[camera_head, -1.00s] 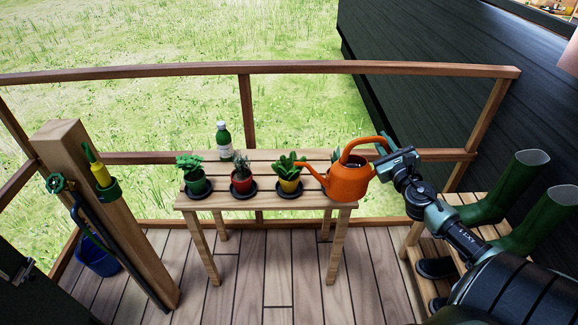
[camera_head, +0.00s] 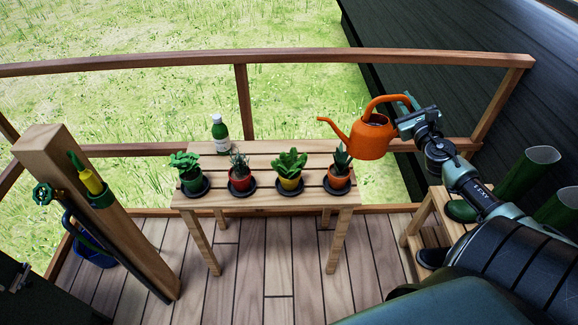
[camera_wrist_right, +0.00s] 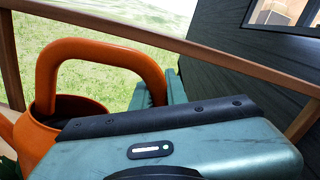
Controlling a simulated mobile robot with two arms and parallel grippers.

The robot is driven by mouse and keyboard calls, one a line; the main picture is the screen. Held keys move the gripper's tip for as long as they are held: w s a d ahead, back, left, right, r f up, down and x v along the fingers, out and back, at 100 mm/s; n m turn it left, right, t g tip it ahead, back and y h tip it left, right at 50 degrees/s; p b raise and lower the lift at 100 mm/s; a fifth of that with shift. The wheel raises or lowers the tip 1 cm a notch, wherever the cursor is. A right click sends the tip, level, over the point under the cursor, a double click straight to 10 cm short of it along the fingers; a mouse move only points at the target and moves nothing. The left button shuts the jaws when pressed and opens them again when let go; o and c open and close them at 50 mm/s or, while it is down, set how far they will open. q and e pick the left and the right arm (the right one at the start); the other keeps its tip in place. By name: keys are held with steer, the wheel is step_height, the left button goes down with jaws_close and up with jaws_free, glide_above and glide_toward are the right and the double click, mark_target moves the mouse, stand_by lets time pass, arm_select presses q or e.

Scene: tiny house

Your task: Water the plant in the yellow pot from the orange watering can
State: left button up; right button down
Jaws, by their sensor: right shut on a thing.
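The orange watering can (camera_head: 369,141) hangs in the air above the right end of the slatted wooden table (camera_head: 262,148). My right gripper (camera_head: 408,108) is shut on its handle, which also shows in the right wrist view (camera_wrist_right: 100,48). The can is about upright, its spout pointing left, with no water seen coming out. The plant in the yellow pot (camera_head: 291,183) stands on a dark saucer on the table, left of and below the can. It has broad green leaves. My left gripper is not in view.
A wooden railing (camera_head: 300,56) runs behind. Green boots (camera_head: 520,180) stand on a stepped stand at right. A post with garden tools (camera_head: 95,195) is at left.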

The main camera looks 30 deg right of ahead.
mark_target(389, 97)
steer(key=shift+s+r, duration=0.15)
steer(key=shift+r, duration=0.15)
steer(key=shift+a+f, duration=0.1)
steer(key=shift+w+a+n, duration=0.25)
steer(key=shift+a+n, duration=0.1)
steer(key=shift+n, duration=0.15)
steer(key=shift+w+a+r+n+p, duration=0.25)
steer(key=shift+a+n+p, duration=0.2)
steer(key=shift+a+p, duration=0.15)
steer(key=shift+w+a+r+n+p, duration=0.25)
steer(key=shift+a+n+p, duration=0.2)
steer(key=shift+p, duration=0.15)
steer(key=shift+w+a+r+n+p, duration=0.25)
steer(key=shift+a+r+n+p, duration=0.3)
steer(key=shift+p, duration=0.25)
steer(key=shift+w+a+r+n+p, duration=0.25)
steer(key=shift+a+r+n+p, duration=0.05)
steer(key=shift+a+p, duration=0.3)
steer(key=shift+w+a+r+n+p, duration=0.3)
steer(key=shift+a+p, duration=0.15)
steer(key=shift+p, duration=0.25)
